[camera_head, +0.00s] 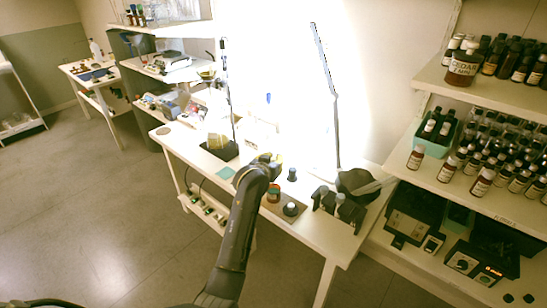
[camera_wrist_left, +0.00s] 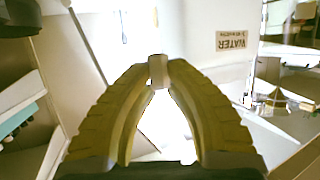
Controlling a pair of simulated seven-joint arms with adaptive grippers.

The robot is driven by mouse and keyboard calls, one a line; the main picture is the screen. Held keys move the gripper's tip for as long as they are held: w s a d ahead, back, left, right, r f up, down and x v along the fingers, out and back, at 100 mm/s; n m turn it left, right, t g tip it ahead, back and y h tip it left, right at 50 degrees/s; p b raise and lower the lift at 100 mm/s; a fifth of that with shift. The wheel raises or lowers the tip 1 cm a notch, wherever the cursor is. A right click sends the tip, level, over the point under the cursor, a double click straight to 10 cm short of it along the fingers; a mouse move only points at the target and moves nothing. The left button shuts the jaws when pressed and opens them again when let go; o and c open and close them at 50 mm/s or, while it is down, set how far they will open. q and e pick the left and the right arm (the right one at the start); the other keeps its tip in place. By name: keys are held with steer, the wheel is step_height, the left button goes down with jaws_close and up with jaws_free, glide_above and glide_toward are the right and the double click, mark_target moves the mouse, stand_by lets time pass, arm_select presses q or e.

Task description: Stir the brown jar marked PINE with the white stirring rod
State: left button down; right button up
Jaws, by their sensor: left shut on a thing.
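My left gripper (camera_head: 270,162) is over the middle of the white bench, near its back side. In the left wrist view, its yellowish fingers (camera_wrist_left: 158,68) meet at the tips on a small pale cylindrical piece (camera_wrist_left: 157,72), which looks like an end of the white stirring rod. The rest of the rod is not visible against the glare. A small reddish-brown jar (camera_head: 273,193) stands on the bench just right of my left arm, below the gripper. Its lettering is too small to read, so I cannot tell if it says PINE.
A dark tray (camera_head: 220,149) is left of the gripper. A CEDAR jar (camera_head: 463,68) and many bottles fill the right shelves. A WATER label (camera_wrist_left: 232,40) shows upside down.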

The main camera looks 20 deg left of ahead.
arm_select(q)
steer(key=shift+f, duration=2.6)
steer(key=shift+s+d, duration=0.1)
steer(key=shift+d, duration=0.1)
